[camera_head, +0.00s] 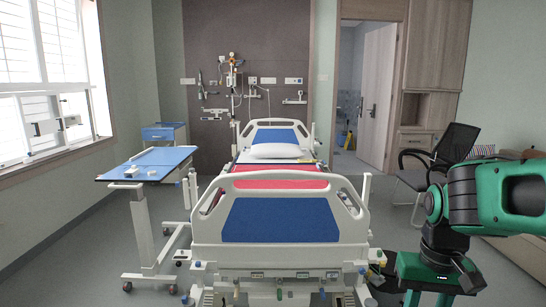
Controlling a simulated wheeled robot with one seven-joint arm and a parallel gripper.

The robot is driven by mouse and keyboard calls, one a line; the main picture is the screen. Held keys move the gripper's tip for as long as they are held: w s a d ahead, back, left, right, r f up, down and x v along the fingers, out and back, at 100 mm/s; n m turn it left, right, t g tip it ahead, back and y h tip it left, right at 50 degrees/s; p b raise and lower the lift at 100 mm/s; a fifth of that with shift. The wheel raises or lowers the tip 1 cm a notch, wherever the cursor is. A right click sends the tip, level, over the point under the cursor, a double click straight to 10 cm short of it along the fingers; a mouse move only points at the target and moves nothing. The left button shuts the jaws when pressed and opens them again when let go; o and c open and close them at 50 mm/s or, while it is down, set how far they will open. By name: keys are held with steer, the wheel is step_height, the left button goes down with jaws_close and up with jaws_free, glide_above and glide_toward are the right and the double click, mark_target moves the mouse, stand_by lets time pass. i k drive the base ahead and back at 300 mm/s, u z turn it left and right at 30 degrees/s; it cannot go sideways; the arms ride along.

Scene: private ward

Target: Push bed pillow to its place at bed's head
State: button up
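The bed (283,217) stands in the middle of the room, seen from its foot end, with its blue and white footboard nearest me. A white pillow (275,151) lies at the far end of the bed, just in front of the blue and white headboard (273,136). I cannot tell whether the pillow touches the headboard. Green and black links of my arm show at the right edge, apart from the bed and well short of the pillow. My gripper is not visible in this view.
A blue-topped overbed table (150,164) stands left of the bed, with a blue bedside cabinet (164,133) behind it. A dark chair (432,161) is at the right. Floor shows on both sides of the bed. A door (376,97) stands open at the back right.

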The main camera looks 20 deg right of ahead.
mark_target(276, 151)
steer(key=u, duration=1.1)
steer(key=i, duration=7.5)
